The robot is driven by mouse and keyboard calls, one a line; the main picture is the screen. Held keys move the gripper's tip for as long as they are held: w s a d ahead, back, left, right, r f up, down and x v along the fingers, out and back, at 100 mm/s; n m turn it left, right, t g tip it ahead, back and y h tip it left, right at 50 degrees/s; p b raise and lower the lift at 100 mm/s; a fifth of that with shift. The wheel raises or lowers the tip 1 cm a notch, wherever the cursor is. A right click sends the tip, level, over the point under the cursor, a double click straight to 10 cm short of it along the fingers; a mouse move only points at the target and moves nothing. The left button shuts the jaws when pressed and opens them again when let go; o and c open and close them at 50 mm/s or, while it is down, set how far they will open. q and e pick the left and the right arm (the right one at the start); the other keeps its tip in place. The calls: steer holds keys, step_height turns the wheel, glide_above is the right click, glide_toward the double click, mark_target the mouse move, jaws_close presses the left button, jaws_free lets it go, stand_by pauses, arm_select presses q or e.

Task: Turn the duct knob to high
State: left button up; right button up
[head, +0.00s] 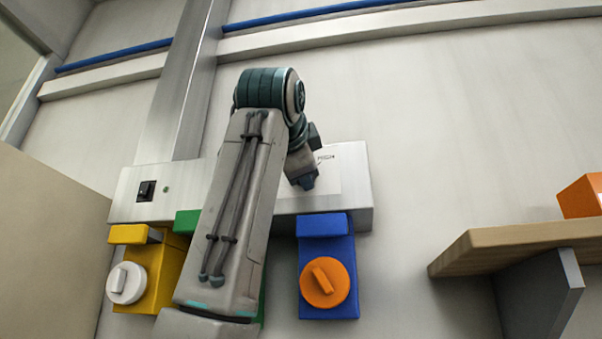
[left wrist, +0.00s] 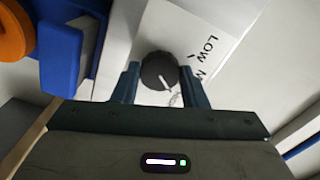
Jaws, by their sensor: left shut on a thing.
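The duct knob (left wrist: 158,71) is black and round with a white pointer line. In the left wrist view it sits between the two fingers of my left gripper (left wrist: 160,84), which is shut on it. The pointer line aims down and slightly right in that view. A white label plate (left wrist: 195,30) beside the knob reads "LOW", with more lettering cut off or partly hidden. In the head view my left gripper (head: 303,182) is at the grey duct panel (head: 350,207), and the knob is hidden behind it. My right gripper is not in view.
Below the panel hang a yellow box (head: 172,275) with a white dial (head: 126,283) and a blue box (head: 341,253) with an orange dial (head: 325,282). Something green (head: 186,222) is mostly behind my arm. A wooden shelf (head: 510,241) holds an orange object (head: 580,198) at right.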

arm_select(q)
steer(key=shift+f+m, duration=0.1)
steer(key=shift+m, duration=0.8)
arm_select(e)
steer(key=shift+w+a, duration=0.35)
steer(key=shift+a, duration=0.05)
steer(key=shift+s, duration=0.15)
arm_select(q)
steer(key=o, duration=1)
steer(key=shift+s+a+b, duration=0.35)
steer(key=shift+s+b, duration=0.35)
steer(key=shift+s, duration=1.1)
steer(key=shift+s+a+b, duration=0.3)
steer(key=shift+s+b, duration=0.4)
steer(key=shift+s, duration=1.1)
steer(key=shift+s+a+b, duration=0.35)
steer(key=shift+s+b, duration=0.35)
steer(key=shift+s, duration=1.1)
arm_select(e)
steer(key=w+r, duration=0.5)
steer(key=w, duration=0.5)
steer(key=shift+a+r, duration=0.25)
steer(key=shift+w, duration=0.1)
